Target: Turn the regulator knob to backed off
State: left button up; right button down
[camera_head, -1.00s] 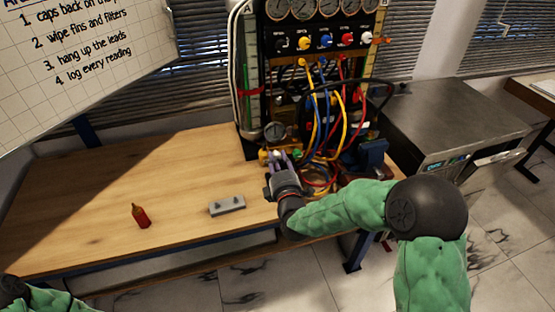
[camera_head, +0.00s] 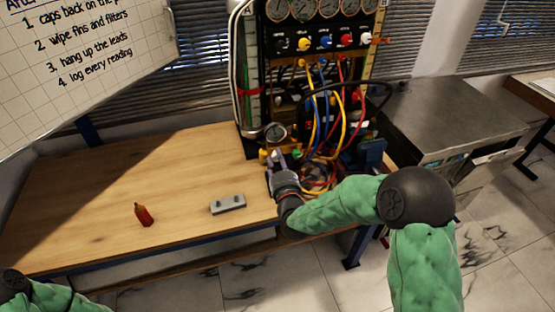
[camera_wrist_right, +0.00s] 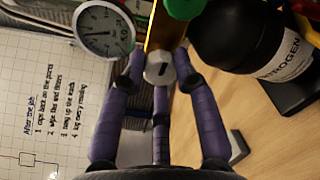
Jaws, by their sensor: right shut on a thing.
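The regulator knob (camera_wrist_right: 159,68) is a pale faceted knob with a dark mark on its face, seen in the right wrist view. The purple fingers of my right gripper (camera_wrist_right: 160,75) are around it and shut on it. In the head view my right gripper (camera_head: 276,160) is at the regulator, at the lower left of the gauge rig. The regulator's round dial gauge (camera_head: 275,131) is just above; it also shows in the right wrist view (camera_wrist_right: 104,31). My left gripper is not in view; only part of my left arm shows at the bottom left.
A black nitrogen bottle (camera_wrist_right: 255,38) and a green cap (camera_wrist_right: 184,7) are close to the fingers. Colored hoses (camera_head: 340,120) hang right of my gripper.

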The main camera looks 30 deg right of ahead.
jog(key=shift+n, duration=0.5)
jog(key=c, duration=0.9)
grip_release()
jog(key=shift+d, duration=0.1)
jog(key=shift+c, duration=0.2)
jog(key=shift+s, duration=0.15)
jog(key=v, duration=1.1)
jog(key=shift+s, duration=0.35)
